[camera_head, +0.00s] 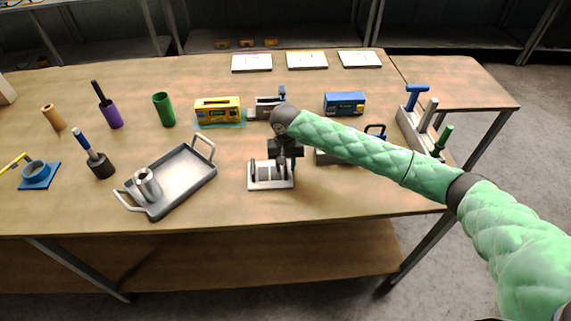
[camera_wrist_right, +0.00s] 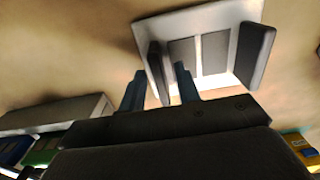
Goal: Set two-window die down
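The two-window die (camera_head: 271,184) is a pale plate with dark upright blocks at its ends, and it appears to lie flat on the table's front middle. In the right wrist view the die (camera_wrist_right: 213,55) shows two grey window panels side by side between the dark blocks. My right gripper (camera_head: 284,163) is over the die from above. In the wrist view its two fingers (camera_wrist_right: 159,72) stand apart, one on each side of the left dark block, with gaps showing. My left gripper is not in view.
A grey tray (camera_head: 190,165) with a metal cup stands to the left on the table (camera_head: 225,215). A yellow box (camera_head: 218,108), a blue box (camera_head: 344,103) and a grey device (camera_head: 268,106) stand behind. A grey rack (camera_head: 420,130) is at the right. The table front is clear.

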